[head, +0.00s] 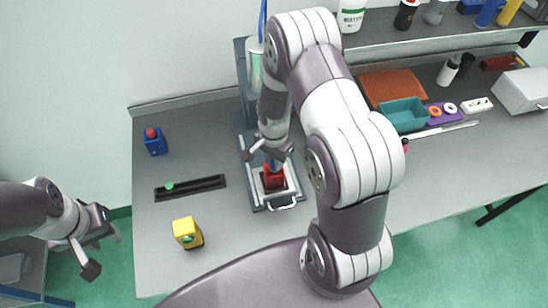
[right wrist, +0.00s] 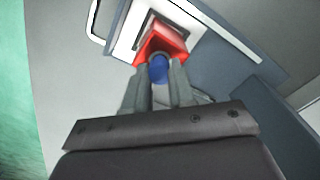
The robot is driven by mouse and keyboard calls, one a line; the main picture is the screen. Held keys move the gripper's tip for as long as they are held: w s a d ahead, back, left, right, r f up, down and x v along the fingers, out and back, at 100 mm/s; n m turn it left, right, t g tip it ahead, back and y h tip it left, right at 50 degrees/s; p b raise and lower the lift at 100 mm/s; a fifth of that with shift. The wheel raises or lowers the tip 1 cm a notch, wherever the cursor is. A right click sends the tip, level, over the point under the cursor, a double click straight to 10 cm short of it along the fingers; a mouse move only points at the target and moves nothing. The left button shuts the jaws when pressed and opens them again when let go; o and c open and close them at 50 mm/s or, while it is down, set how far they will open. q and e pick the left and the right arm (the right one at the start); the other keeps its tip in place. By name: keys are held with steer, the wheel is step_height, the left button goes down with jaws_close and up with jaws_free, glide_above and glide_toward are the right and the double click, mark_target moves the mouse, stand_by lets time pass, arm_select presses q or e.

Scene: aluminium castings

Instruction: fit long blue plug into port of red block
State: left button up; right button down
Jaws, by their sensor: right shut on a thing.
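The red block (head: 274,180) sits in a pale fixture with a handle on the bench, below my right gripper (head: 268,158). It also shows in the right wrist view (right wrist: 172,38), just beyond the fingertips. My right gripper is shut on the blue plug (right wrist: 158,70), whose rounded blue shape shows between the two fingers. The plug overlaps the near side of the red block in that view; I cannot tell whether it touches or enters the port. The port is hidden. My left gripper (head: 95,250) is open and empty, off the bench's left side.
The fixture (head: 258,204) stands in front of a dark column. A blue box with a red knob (head: 154,140), a dark slotted rail (head: 190,188) and a yellow block (head: 188,233) lie to the left. A teal tray (head: 403,113) and shelf are right.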

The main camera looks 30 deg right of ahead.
steer(key=shift+f, duration=0.4)
steer(key=c, duration=0.9)
jaws_free()
steer(key=shift+o, duration=0.2)
step_height(320, 180, up, 13)
steer(key=b, duration=0.3)
steer(key=shift+f, duration=0.1)
